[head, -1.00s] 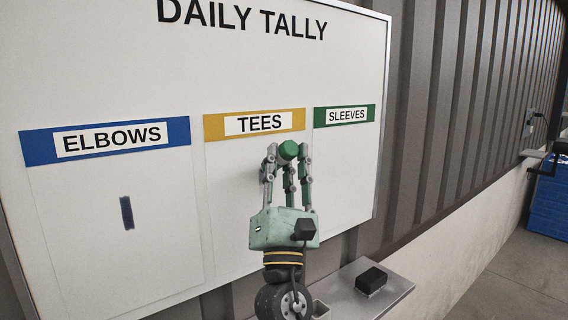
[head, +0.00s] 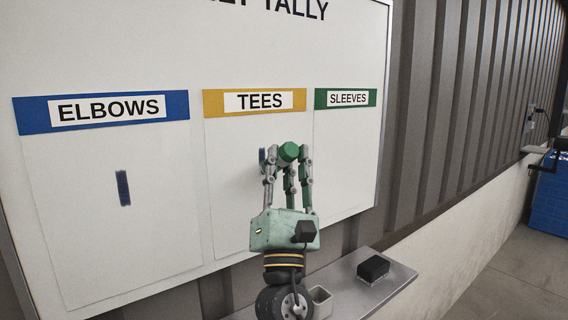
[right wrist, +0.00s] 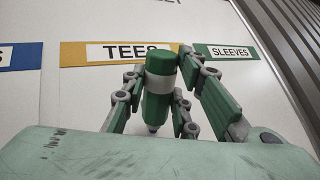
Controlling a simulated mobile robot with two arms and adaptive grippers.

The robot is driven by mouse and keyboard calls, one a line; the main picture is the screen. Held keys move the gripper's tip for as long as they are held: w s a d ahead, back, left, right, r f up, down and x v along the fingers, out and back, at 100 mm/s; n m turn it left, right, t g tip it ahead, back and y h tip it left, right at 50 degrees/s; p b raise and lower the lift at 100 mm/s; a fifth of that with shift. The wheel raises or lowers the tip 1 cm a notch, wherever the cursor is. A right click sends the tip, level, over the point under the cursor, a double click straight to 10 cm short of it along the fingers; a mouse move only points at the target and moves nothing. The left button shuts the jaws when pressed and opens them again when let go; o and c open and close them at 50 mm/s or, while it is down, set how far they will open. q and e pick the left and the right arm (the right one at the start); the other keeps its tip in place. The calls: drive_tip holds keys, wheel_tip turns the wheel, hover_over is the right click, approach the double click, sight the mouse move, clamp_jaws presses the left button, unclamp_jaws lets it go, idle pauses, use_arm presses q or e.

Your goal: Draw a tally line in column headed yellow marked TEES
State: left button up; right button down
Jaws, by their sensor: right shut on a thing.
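The white tally board (head: 160,235) has a blue ELBOWS header (head: 30,115), a yellow TEES header (head: 213,104) and a green SLEEVES header (head: 321,98). My right gripper (head: 287,168) is shut on a green marker (head: 288,152) in front of the TEES column. The marker, with a pale band, also shows in the right wrist view (right wrist: 159,100). A short dark blue line (head: 262,159) shows in the TEES column, partly hidden behind a finger. Whether the tip touches the board cannot be told. My left gripper is not in view.
A dark blue vertical tally line (head: 123,188) stands in the ELBOWS column. Below the board, a grey shelf (head: 395,282) holds a black block (head: 373,268) and a small pale open holder (head: 320,300). A blue crate (head: 550,200) stands at the far right.

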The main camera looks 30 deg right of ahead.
drive_tip(key=shift+f, duration=0.5)
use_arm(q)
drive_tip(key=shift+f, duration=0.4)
use_arm(e)
drive_tip(key=shift+s+r, duration=0.1)
drive_tip(key=shift+s+p, duration=0.3)
drive_tip(key=shift+s, duration=0.3)
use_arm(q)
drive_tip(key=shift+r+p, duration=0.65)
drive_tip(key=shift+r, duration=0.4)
use_arm(e)
drive_tip(key=shift+s+d, duration=0.2)
drive_tip(key=shift+s, duration=2.2)
use_arm(q)
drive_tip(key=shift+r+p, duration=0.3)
drive_tip(key=shift+p, duration=0.05)
use_arm(e)
drive_tip(key=s, duration=0.3)
drive_tip(key=shift+d, duration=0.15)
